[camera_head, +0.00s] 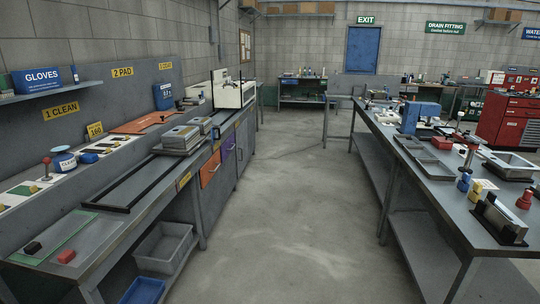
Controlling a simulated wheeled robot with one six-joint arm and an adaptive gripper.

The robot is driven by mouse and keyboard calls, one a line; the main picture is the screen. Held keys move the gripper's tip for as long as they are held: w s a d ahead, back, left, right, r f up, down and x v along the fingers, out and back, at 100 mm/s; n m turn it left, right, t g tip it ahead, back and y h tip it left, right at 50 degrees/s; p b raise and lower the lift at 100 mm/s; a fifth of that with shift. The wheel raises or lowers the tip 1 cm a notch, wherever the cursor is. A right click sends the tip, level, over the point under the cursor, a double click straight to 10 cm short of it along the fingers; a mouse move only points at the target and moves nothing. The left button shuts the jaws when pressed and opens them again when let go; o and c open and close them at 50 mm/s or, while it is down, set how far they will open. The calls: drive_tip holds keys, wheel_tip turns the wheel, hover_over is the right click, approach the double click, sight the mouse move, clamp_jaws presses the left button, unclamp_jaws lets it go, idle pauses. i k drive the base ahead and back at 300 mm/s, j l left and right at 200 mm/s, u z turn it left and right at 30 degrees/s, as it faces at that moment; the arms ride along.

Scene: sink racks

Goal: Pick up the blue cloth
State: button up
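A small blue item (88,158) lies on the left bench, just right of a round white-and-blue tub (64,160). It may be the blue cloth, but it is too small to tell for sure. No other blue thing in view looks clearly like a cloth. My gripper is not in view.
The left bench holds a black-framed tray (118,209), an orange sheet (143,122), stacked plates (181,138) and a green mat (54,237). A grey bin (165,245) sits below. The right bench (425,179) is crowded. The floor between the benches is clear.

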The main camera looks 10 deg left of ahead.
sight(86, 158)
drive_tip(key=i+l, duration=0.1)
drive_tip(key=i, duration=1.6)
drive_tip(key=i+u, duration=0.5)
drive_tip(key=i+l+u, duration=0.35)
drive_tip(key=u, duration=0.15)
drive_tip(key=i+l+u, duration=0.95)
drive_tip(key=l, duration=0.15)
drive_tip(key=k+j, duration=0.05)
drive_tip(key=k, duration=0.05)
